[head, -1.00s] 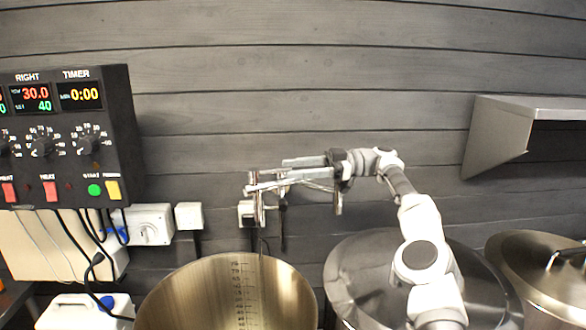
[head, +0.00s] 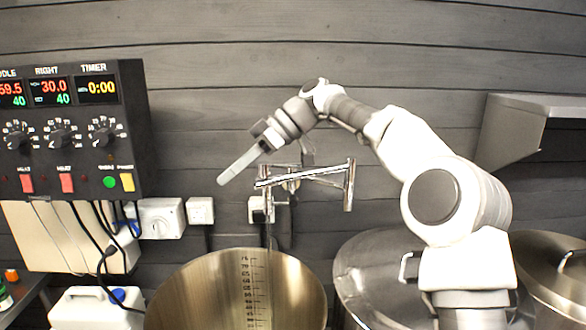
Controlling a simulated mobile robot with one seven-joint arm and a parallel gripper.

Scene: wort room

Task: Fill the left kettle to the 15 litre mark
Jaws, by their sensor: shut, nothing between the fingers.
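The open metal kettle (head: 185,300) is at the bottom left of the picture, with a litre scale (head: 247,285) on its inner wall. Only the scale's upper marks show; the kettle's bottom and any water level are out of view. A chrome tap (head: 325,172) is on the wall above, its upright end piece (head: 349,185) at the right, toward the lidded kettle. A thin vertical line below the tap could be a cable or water; I cannot tell. My gripper (head: 224,181) is shut and empty, pointing down left, in front of the wall at the tap's left.
A lidded kettle (head: 375,270) stands right of the open one, with another lidded kettle (head: 555,260) beyond. The control panel (head: 72,130) hangs at the left, above a white canister (head: 85,308). A metal shelf (head: 540,108) juts out at the upper right.

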